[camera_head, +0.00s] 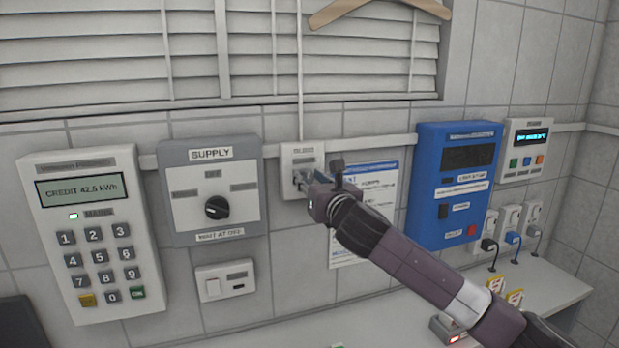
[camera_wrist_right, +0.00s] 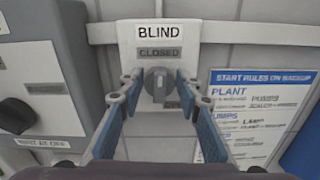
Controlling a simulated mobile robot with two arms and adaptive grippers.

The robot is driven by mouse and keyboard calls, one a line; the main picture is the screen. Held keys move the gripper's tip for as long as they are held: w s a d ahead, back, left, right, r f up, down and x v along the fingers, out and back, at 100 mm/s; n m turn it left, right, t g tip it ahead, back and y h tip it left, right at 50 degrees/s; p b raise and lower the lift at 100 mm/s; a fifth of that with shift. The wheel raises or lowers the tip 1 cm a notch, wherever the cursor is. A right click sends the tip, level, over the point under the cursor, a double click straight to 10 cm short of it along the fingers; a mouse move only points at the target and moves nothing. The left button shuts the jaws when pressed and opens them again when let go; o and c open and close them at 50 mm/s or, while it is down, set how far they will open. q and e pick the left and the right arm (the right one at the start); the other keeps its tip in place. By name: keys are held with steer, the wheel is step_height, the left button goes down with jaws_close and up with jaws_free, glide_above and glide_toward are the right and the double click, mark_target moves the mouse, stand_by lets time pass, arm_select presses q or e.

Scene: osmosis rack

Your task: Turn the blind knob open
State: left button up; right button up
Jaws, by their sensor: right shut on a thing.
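The blind control is a pale wall box (camera_head: 302,152) between the supply panel and a blue unit in the head view. In the right wrist view its plate (camera_wrist_right: 128,32) reads BLIND, with a CLOSED label (camera_wrist_right: 159,52) below. The grey blind knob (camera_wrist_right: 158,84) sits under that label, with its raised grip roughly upright. My right gripper (camera_head: 303,180) reaches the box from the lower right. In the right wrist view its two fingers (camera_wrist_right: 158,76) are on either side of the knob, shut on it. The gripper hides most of the knob in the head view. My left gripper is not in view.
The supply panel (camera_head: 179,193) with a black dial is left of the box, beside a keypad meter (camera_head: 42,214). A notice (camera_head: 383,182) hangs behind my right arm. The blue unit (camera_head: 427,187) is to the right. Slatted blinds (camera_head: 100,75) are above.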

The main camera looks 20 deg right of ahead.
steer(key=m+p, duration=0.1)
steer(key=m, duration=0.3)
steer(key=shift+d+m+p, duration=0.2)
steer(key=shift+m+p, duration=0.2)
steer(key=m, duration=0.3)
steer(key=shift+d+f+m+p, duration=0.15)
steer(key=shift+m+p, duration=0.15)
steer(key=m, duration=0.3)
steer(key=shift+d+f+m, duration=0.1)
steer(key=shift+f+m, duration=0.1)
steer(key=shift+m, duration=0.1)
steer(key=m, duration=0.3)
steer(key=shift+f+m+p, duration=0.2)
steer(key=shift+m+p, duration=0.1)
steer(key=shift+m, duration=0.1)
steer(key=shift+f+m, duration=0.25)
steer(key=shift+m, duration=2.3)
steer(key=shift+f+m, duration=0.2)
steer(key=shift+m, duration=2.35)
steer(key=o, duration=1.2)
steer(key=shift+c, duration=0.2)
